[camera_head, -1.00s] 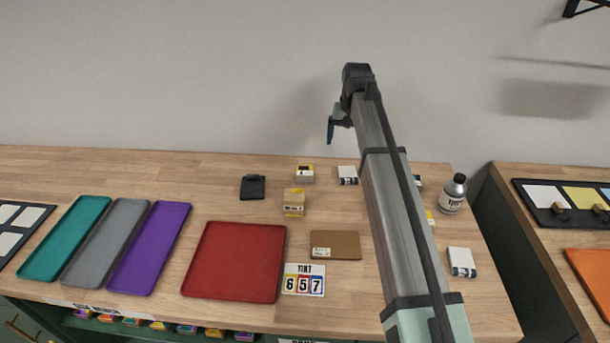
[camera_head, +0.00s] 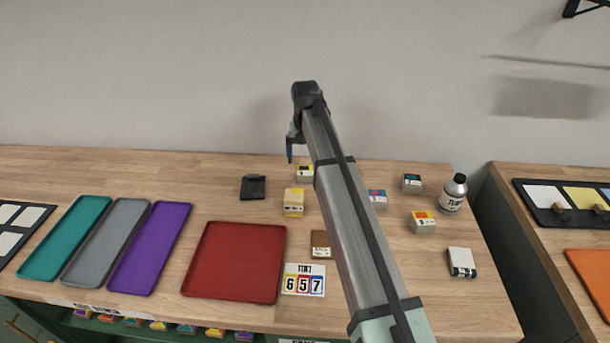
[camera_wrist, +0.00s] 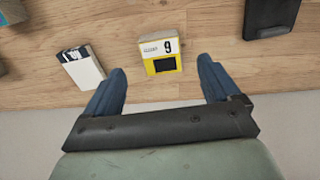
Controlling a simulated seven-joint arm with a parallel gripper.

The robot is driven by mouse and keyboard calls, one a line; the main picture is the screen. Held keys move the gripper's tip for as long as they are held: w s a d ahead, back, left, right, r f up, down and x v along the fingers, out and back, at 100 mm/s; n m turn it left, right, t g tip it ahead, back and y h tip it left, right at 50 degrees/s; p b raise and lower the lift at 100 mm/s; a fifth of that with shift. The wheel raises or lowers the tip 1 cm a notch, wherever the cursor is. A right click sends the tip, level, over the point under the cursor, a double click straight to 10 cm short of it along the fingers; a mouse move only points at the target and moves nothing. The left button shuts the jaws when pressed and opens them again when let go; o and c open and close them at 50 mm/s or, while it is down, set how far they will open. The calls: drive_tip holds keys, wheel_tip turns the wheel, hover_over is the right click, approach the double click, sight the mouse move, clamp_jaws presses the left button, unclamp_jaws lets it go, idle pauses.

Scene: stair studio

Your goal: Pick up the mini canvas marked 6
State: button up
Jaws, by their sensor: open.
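A small block-like canvas (camera_wrist: 160,50) with a white face and a yellow side bearing a black square lies between and just beyond my fingertips in the wrist view. Its digit reads like a 9 there, but that view is turned around from the head view, so I cannot tell 6 from 9. In the head view my gripper (camera_head: 291,150) hangs above the table's back edge, partly hidden.
A white block (camera_wrist: 80,67) lies close to one finger. A black item (camera_head: 253,187) and a yellow block (camera_head: 293,203) are nearby. Several other small blocks and a bottle (camera_head: 453,193) stand right. A red tray (camera_head: 235,262) lies in front.

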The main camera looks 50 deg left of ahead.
sight(305, 170)
drive_tip(key=shift+w+a+f, duration=0.1)
drive_tip(key=shift+a+f, duration=0.05)
drive_tip(key=shift+f, duration=1.6)
drive_tip(key=shift+w+a+f, duration=0.1)
drive_tip(key=shift+f, duration=1.6)
drive_tip(key=shift+c, duration=0.4)
drive_tip(key=c, duration=1)
drive_tip(key=shift+o, duration=0.2)
